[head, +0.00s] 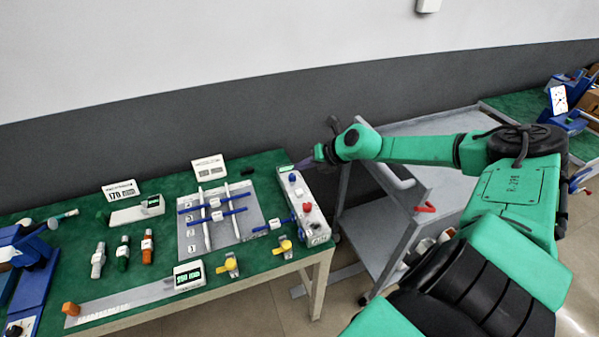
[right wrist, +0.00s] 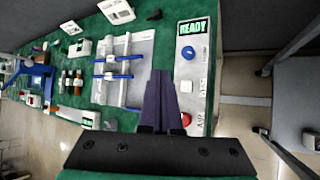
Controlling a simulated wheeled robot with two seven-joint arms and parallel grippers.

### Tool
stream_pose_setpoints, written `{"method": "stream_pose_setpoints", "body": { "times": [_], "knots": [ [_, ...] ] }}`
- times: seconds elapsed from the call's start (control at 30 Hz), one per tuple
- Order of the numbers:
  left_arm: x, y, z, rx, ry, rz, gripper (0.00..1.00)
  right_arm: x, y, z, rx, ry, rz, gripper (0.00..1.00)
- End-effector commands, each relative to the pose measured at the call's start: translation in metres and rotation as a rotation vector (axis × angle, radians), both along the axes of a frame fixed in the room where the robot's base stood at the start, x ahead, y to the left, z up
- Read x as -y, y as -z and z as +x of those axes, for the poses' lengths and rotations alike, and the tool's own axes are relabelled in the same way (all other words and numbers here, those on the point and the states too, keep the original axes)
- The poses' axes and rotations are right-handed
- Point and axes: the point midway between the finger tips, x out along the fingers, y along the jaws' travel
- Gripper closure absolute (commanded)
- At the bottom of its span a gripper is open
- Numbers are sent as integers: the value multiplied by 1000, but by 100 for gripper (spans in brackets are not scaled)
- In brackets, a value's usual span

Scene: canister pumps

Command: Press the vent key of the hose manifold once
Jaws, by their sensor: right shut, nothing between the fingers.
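The hose manifold appears to be the long pale box (head: 310,222) at the right end of the green table. In the right wrist view the box (right wrist: 206,80) has a lit READY screen (right wrist: 193,28), a blue round key (right wrist: 187,53), a white key (right wrist: 186,86) and a red key (right wrist: 186,119). The lettering beside the keys is too small to read, so I cannot tell which is the vent key. My right gripper (head: 304,164) is at the box's far end; its dark purple fingers (right wrist: 161,74) are shut and empty, apart from the keys in the wrist view. My left gripper is not in view.
Yellow valves (head: 229,264), a display block (head: 187,275) and several small canisters (head: 123,254) stand on the table. A grey cart (head: 400,215) stands to the right.

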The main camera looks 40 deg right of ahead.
Motion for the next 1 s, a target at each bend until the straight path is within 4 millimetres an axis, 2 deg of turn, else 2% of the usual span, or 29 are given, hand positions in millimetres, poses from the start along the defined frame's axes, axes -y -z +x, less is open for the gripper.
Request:
{"method": "stream_pose_setpoints", "body": {
  "times": [0.03,0.3,0.5,1.0],
  "knots": [
    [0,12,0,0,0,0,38,0,13,0,0,0,0,100],
    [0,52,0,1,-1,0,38,0,55,0,0,1,1,100],
    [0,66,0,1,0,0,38,0,75,0,0,0,1,100],
    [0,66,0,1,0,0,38,0,77,0,1,1,1,100]
  ]
}}
